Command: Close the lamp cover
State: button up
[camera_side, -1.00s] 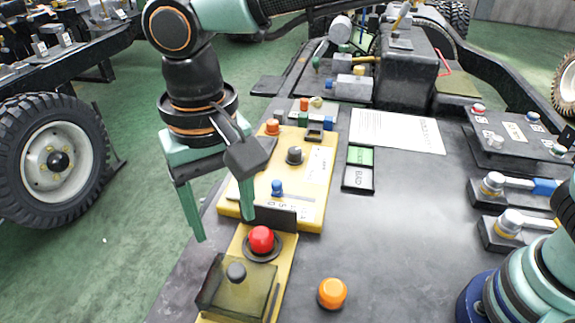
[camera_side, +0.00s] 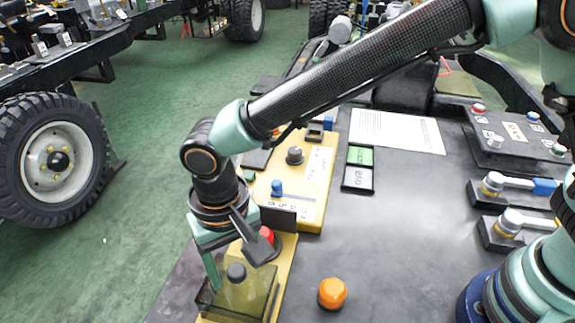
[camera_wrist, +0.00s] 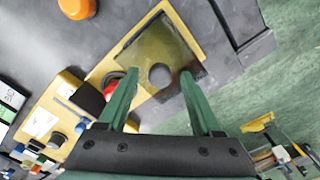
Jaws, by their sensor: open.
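The lamp cover (camera_side: 256,297) is a smoky, see-through yellowish box with a grey knob (camera_side: 236,272). It lies at the near end of a yellow base, beside the red lamp (camera_side: 266,235), which it does not cover. My gripper (camera_side: 236,275) is low over the cover, fingers pointing down. In the wrist view, my gripper (camera_wrist: 160,75) is open, its fingers on either side of the knob (camera_wrist: 160,77); contact cannot be told. The cover (camera_wrist: 165,45) lies beyond the fingertips. The red lamp (camera_wrist: 110,90) is partly behind one finger; my wrist partly hides it in the side view.
An orange button (camera_side: 332,293) stands right of the cover. A dark upright plate (camera_side: 297,219) stands behind the lamp, before a yellow panel (camera_side: 317,190) with knobs. Lever switches (camera_side: 510,222) are at the right. The dark tabletop (camera_side: 390,230) between is clear.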

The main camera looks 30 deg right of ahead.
grip_shut()
dwell(1.4)
